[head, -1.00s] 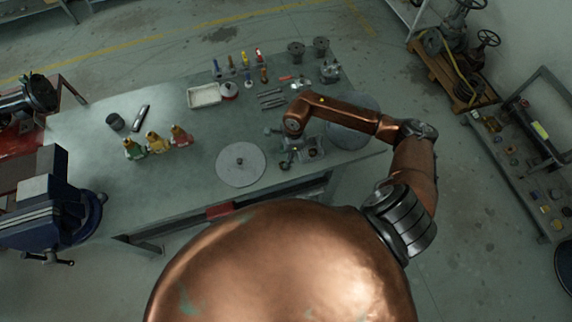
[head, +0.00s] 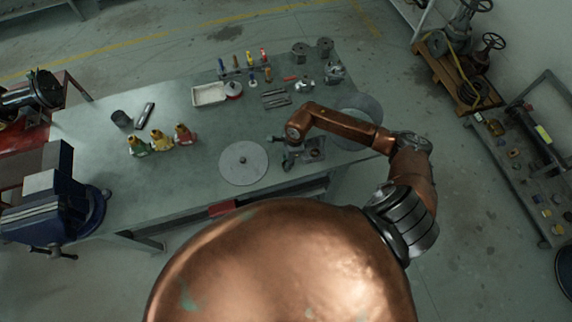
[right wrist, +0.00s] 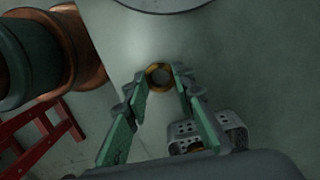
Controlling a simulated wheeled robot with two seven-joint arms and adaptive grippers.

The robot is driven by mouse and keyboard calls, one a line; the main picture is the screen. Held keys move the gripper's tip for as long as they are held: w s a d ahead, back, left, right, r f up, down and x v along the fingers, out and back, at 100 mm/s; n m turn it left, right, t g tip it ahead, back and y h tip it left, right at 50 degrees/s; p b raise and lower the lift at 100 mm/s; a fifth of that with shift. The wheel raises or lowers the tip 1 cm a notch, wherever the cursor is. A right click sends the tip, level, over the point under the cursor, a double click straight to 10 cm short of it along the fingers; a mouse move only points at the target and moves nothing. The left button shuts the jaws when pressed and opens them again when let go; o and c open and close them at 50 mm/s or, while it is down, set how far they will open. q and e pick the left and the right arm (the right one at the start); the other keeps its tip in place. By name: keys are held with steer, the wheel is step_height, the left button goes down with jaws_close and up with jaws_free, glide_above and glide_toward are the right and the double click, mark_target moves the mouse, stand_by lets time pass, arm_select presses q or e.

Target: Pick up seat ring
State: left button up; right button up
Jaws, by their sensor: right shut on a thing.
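The seat ring (right wrist: 150,74) is a small brass-coloured ring, seen in the right wrist view between the tips of two green-padded fingers. My right gripper (right wrist: 159,81) is shut on it. In the head view my right arm reaches over the workbench (head: 215,185), and its gripper points down near the bench's front right part. The ring is too small to make out there. The height of the ring above the surface below is hard to tell. My left gripper is not in view.
A grey metal part (head: 314,150) stands just right of my right gripper. A round grey disc (head: 243,163) lies to its left, and another disc (head: 358,108) lies partly behind my arm.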

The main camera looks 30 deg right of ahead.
steer(key=c, duration=0.4)
steer(key=shift+r, duration=0.1)
